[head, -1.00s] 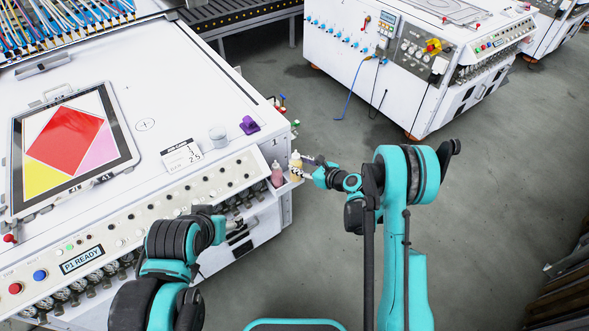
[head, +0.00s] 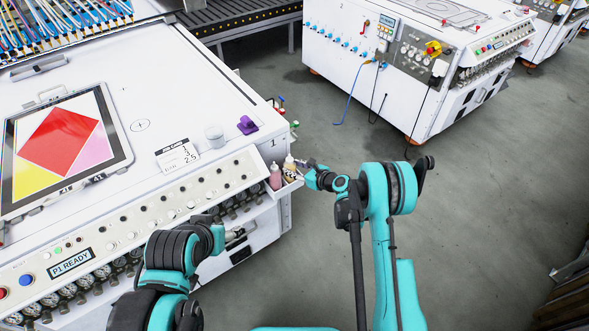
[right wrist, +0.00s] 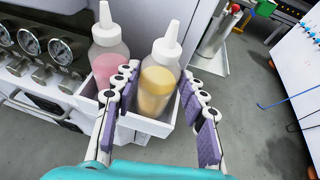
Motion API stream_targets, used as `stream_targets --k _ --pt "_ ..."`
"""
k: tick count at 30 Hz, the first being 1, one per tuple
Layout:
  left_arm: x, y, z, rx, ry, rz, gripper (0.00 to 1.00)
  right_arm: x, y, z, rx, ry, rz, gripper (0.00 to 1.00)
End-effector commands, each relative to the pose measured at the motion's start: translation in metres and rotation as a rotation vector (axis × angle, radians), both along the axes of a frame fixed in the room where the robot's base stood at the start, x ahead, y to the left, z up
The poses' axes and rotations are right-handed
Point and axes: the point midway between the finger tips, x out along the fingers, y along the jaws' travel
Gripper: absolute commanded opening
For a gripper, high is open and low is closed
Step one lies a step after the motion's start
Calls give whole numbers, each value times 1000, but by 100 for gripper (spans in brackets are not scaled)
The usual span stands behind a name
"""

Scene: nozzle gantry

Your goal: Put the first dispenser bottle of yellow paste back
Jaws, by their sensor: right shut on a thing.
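The dispenser bottle of yellow paste (right wrist: 157,88), clear with a white cone nozzle, stands about upright in the white tray (right wrist: 151,126) on the machine's corner. In the head view the yellow bottle (head: 289,164) is partly covered by gripper fingers. My right gripper (right wrist: 160,72) is shut on it, with one purple-padded finger on each side. Whether its base rests on the tray floor is hidden. A pink paste bottle (right wrist: 108,62) stands in the tray just left of it. My left gripper (head: 236,234) is low by the machine's front, its fingers too small to judge.
A metal canister (right wrist: 217,38) is beyond the tray in the wrist view. A row of gauges (head: 88,281) lines the machine front. A white cup (head: 214,136) and a purple item (head: 247,125) sit on the machine top.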

Motion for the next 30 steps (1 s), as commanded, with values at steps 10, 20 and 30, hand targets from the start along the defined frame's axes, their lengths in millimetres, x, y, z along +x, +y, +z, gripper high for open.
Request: stream_targets --k 10,20,30 --pt "0 0 0 0 0 0 63 0 0 -2 0 0 0 51" --pt "0 0 11 0 0 0 63 -18 -19 14 0 0 -4 51" --pt "0 0 24 0 0 0 63 -65 -66 39 1 1 -3 51"
